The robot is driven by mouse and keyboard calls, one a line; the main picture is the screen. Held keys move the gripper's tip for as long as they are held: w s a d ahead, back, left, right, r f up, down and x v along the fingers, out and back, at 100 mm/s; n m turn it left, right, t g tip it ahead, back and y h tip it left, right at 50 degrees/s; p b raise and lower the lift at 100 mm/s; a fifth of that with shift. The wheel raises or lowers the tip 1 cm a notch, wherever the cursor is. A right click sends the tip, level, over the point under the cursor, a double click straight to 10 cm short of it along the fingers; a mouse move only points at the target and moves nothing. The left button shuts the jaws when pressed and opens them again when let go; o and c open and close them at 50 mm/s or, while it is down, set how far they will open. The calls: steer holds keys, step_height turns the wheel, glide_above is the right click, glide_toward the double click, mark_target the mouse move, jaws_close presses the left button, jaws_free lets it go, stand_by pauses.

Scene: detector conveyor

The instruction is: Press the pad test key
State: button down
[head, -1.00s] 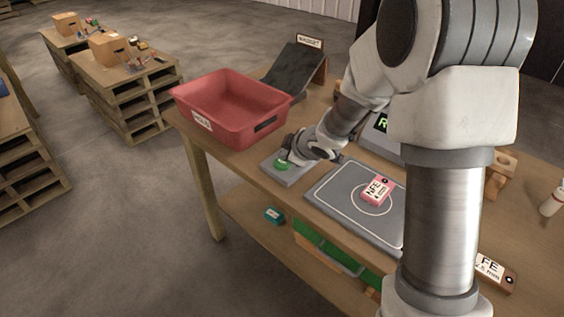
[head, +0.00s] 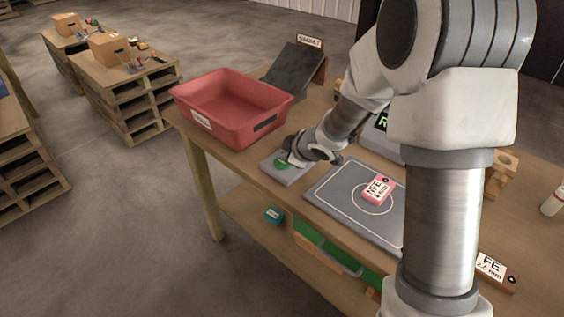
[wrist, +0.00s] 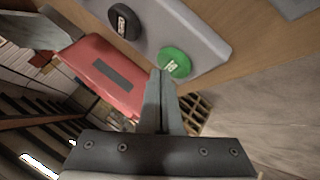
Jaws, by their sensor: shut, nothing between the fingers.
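A small grey key box (head: 287,173) sits at the table's front edge between the red bin and the grey pad. It carries a round green key (head: 282,163). In the wrist view the box's panel (wrist: 186,22) shows the green key (wrist: 175,62) with a white label too small to read, and a black key (wrist: 124,21). My gripper (head: 291,160) is shut and empty, low over the box. In the wrist view its fingertips (wrist: 161,73) overlap the green key's lower left edge. I cannot tell whether they touch it.
A red bin (head: 232,105) stands left of the box. The grey pad (head: 330,193) with a white outline holds a pink NFE block (head: 377,189). A dark sloped chute (head: 294,69) stands behind. An FE block (head: 496,271) lies at the front right.

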steer(key=shift+f+b, duration=0.4)
steer(key=shift+f, duration=0.05)
stand_by(0.5)
stand_by(0.3)
steer(key=shift+r+p, duration=0.85)
steer(key=shift+p, duration=0.05)
step_height(320, 180, up, 5)
steer(key=p, duration=0.5)
stand_by(0.4)
